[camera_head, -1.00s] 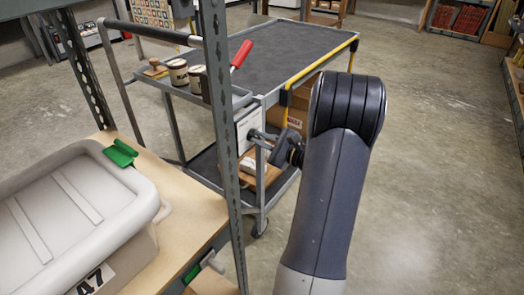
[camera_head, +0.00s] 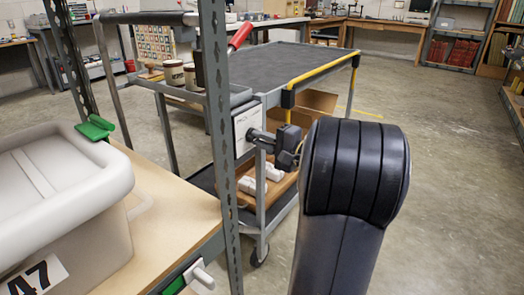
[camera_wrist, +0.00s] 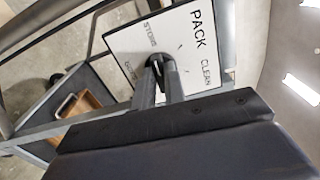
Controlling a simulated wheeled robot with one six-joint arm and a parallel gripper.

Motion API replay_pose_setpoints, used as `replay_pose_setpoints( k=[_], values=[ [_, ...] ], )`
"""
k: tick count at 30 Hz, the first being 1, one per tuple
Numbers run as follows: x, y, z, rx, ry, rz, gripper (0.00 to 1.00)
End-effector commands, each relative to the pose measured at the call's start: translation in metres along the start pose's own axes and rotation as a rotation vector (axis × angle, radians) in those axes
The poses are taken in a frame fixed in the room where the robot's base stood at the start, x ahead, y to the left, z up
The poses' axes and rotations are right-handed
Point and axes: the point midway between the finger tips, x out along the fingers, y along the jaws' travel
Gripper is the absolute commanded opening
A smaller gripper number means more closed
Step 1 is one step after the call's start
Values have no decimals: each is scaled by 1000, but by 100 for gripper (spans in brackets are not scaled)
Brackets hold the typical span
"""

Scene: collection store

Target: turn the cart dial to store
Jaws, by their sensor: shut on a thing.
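The cart dial's white plate (camera_wrist: 187,28) fills the upper middle of the wrist view. It reads PACK, CLEAN and STORE, plus a smaller word at lower left that is hard to read. The black dial knob (camera_wrist: 155,62) is at the plate's middle, and my gripper (camera_wrist: 162,72) is shut on it. The fingers hide part of the knob, so I cannot tell which word it points to. In the head view the plate (camera_head: 246,128) is on the near end of the grey cart (camera_head: 300,62), with my gripper (camera_head: 256,135) against it from the right.
A shelf post (camera_head: 217,120) stands just left of the dial. The cart carries tins (camera_head: 174,72), a red-handled tool (camera_head: 240,37) and a yellow rail (camera_head: 322,64). Floor at right is clear.

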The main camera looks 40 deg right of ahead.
Motion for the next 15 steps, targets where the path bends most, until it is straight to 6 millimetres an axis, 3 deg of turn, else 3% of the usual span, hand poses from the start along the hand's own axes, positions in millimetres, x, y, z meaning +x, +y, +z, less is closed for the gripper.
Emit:
replay_pose_setpoints(
  k=[15],
  values=[
    [0, 2, 0, -69, -1, 4, 0]
  ],
)
